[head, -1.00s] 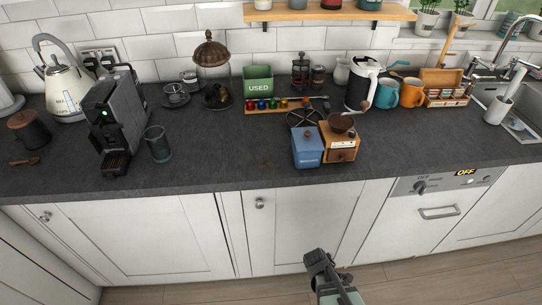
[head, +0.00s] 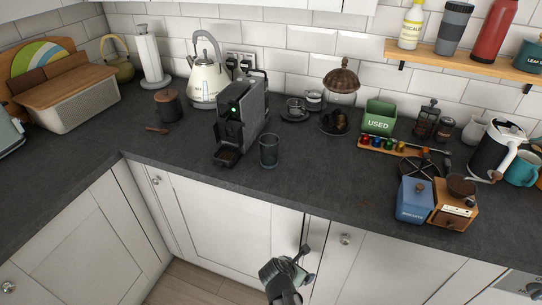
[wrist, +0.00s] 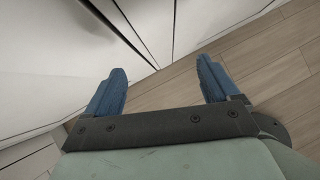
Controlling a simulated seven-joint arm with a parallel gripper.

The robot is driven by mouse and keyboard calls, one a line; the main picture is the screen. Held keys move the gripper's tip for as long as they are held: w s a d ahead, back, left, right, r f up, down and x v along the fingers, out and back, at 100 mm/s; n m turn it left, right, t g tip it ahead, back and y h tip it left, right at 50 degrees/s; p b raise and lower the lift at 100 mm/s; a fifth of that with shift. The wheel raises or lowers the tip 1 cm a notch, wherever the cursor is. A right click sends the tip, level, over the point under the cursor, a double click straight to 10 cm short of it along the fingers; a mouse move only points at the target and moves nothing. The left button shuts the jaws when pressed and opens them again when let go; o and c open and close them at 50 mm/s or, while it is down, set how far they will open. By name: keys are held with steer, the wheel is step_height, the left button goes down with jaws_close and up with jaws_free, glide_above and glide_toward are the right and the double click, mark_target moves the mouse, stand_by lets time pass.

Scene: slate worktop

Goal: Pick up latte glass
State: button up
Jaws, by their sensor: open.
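The latte glass (head: 269,151) looks like a tall, clear bluish tumbler. It stands upright on the slate worktop (head: 330,180), just right of the black coffee machine (head: 240,120), near the front edge. My gripper (head: 303,252) is low in front of the white cabinets, below the worktop edge and well apart from the glass. In the wrist view its two blue fingers (wrist: 161,84) are spread with nothing between them. The glass does not show in the wrist view.
A blue box (head: 415,201) and a wooden coffee grinder (head: 453,207) stand to the right. A glass dome (head: 340,98) and a green USED bin (head: 379,117) stand behind. A wooden-lidded jar (head: 168,106) is left of the machine.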

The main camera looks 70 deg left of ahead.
steer(key=s+a+r+n+t+y, duration=0.1)
steer(key=s+a+r+n+y, duration=0.55)
steer(key=s+a+r, duration=1)
steer(key=a+r+t, duration=0.1)
steer(key=r, duration=0.3)
steer(key=a+r+n+t+y, duration=0.1)
steer(key=r, duration=0.4)
steer(key=a+r+t+y, duration=0.1)
steer(key=r, duration=0.3)
steer(key=shift+w+a+r+n+t+y, duration=0.1)
steer(key=shift+a+r+n+t+y, duration=0.15)
steer(key=shift+t, duration=0.05)
steer(key=m+t+h, duration=0.4)
steer(key=m+t, duration=0.1)
steer(key=m, duration=0.3)
glide_toward(273, 148)
steer(key=a+f, duration=0.1)
steer(key=s+a+f, duration=0.1)
steer(key=f, duration=0.1)
steer(key=shift+s+a, duration=0.2)
steer(key=shift+s, duration=0.05)
steer(key=shift+w+f, duration=0.1)
steer(key=shift+w, duration=0.15)
steer(key=x, duration=1.3)
steer(key=shift+w+a+f, duration=0.1)
steer(key=shift+a+f, duration=0.05)
steer(key=shift+f, duration=0.1)
steer(key=shift+c, duration=0.4)
